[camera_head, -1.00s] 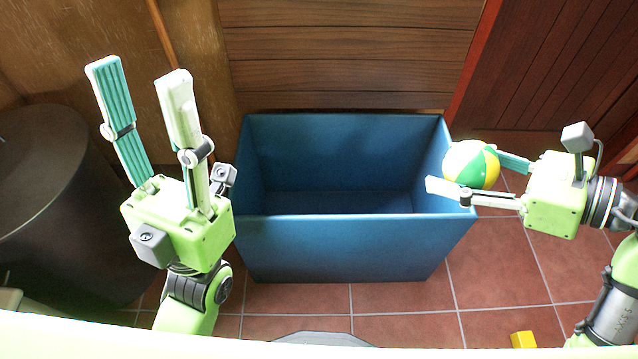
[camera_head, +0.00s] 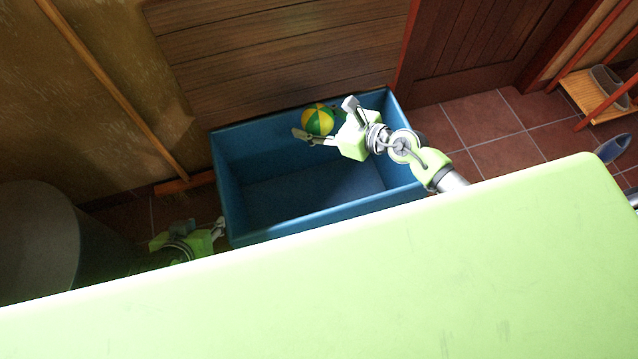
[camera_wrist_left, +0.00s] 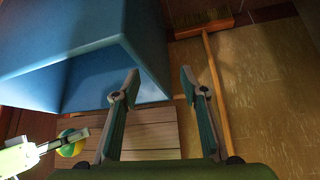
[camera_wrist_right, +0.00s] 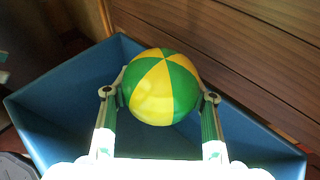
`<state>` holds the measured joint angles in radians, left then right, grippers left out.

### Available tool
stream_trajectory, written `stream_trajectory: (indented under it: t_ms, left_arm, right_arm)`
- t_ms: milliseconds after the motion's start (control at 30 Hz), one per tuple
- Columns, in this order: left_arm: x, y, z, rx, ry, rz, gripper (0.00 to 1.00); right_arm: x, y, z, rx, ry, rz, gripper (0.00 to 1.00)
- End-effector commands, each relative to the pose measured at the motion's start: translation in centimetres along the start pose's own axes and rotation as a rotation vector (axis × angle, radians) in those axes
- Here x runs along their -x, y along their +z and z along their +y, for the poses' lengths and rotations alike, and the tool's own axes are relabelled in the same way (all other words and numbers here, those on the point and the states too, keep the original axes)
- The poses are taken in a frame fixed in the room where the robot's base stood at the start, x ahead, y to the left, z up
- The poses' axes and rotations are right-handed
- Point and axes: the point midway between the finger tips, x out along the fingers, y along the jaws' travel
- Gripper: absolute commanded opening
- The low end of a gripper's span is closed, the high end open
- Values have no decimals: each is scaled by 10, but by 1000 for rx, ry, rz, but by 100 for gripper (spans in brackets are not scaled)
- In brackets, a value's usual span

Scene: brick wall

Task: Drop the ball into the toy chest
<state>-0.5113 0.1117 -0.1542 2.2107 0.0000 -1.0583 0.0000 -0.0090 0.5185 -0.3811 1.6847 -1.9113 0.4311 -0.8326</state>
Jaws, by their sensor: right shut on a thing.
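The toy chest is an open blue box (camera_head: 300,222) that stands on the tiled floor by the wooden wall. The ball (camera_head: 317,120) is yellow and green and is held over the chest, toward its far side. My right gripper (camera_wrist_right: 160,98) is shut on the ball, with one finger on each side of it. In the right wrist view the ball (camera_wrist_right: 161,86) has the chest's inside below it. My left gripper (camera_wrist_left: 158,82) is open and empty, with its fingers apart. In the head view it is low at the left, beside the chest, its fingers mostly hidden.
A dark round bin (camera_head: 38,240) stands at the left. A broom (camera_head: 115,95) leans on the wall behind the chest's left side. A wooden rack (camera_head: 590,95) with shoes is at the far right. The tiles right of the chest are clear.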

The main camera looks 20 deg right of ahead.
Motion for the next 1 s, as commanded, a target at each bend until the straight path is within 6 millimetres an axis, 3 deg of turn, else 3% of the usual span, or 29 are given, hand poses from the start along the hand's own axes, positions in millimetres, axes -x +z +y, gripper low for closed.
stream_trajectory:
  t_ms: [33, 100, 200, 333, 633, 1000]
  left_arm:
    - [11, 20, -3, 3, -5, -99, 40]
    - [8, 54, -5, 6, -8, -212, 40]
    - [7, 81, -7, 9, -11, -300, 40]
    - [6, 97, -8, 10, -13, -350, 40]
    - [19, 93, -8, 12, -15, -358, 40]
    - [68, 68, -10, 14, -20, -328, 40]
  right_arm:
    - [1, -11, 1, -16, -16, 6, 30]
    - [0, -29, 1, -26, -43, 4, 30]
    - [-1, -46, 1, -37, -68, 0, 30]
    - [-1, -55, 0, -40, -82, -4, 30]
    - [-3, -66, 0, -37, -87, -5, 30]
    - [-10, -81, -1, -37, -87, -5, 30]
